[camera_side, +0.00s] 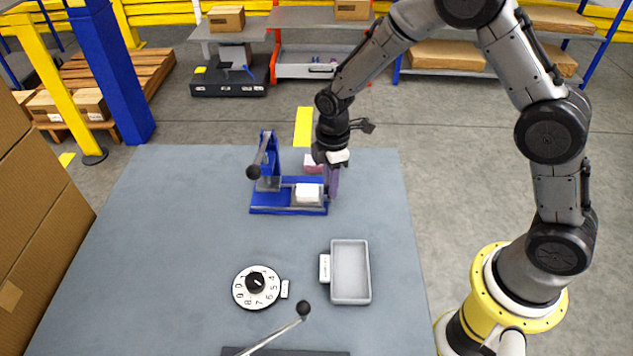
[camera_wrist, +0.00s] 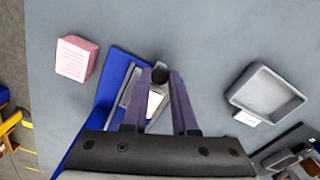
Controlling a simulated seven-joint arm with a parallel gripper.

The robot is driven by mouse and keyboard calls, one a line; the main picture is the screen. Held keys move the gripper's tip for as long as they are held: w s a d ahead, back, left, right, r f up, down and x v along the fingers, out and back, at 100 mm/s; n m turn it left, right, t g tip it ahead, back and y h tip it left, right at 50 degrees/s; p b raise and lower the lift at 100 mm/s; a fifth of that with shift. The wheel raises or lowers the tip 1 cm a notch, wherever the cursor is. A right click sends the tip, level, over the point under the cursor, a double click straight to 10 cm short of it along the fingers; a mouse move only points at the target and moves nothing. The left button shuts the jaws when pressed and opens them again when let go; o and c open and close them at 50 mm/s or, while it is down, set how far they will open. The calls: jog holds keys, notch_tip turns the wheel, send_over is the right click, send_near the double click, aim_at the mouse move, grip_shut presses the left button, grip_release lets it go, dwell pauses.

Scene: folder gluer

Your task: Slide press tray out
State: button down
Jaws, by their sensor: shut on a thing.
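The blue press (camera_side: 275,209) stands at the back of the table, with an upright post and a lever ending in a black knob. Its press tray is in the low blue frame, with a white block (camera_side: 308,193) on it; the block also shows in the wrist view (camera_wrist: 154,104). My gripper (camera_side: 333,192) is at the right end of the press, pointing down. The fingers hide part of the tray.
A pink labelled block (camera_wrist: 76,58) lies just behind the press, partly hidden in the side view (camera_side: 313,168). A grey bin (camera_side: 350,299) stands at front right, a numbered dial (camera_side: 256,287) left of it. A black-knobbed lever (camera_side: 303,309) is at the front edge. The table's left is clear.

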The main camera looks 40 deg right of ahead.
jog(key=shift+s+d, duration=0.15)
jog(key=shift+d, duration=0.05)
jog(key=c, duration=0.9)
grip_release()
jog(key=shift+c, duration=0.2)
jog(key=shift+o, duration=1.3)
jog(key=shift+r, duration=0.1)
notch_tip(320, 180, up, 14)
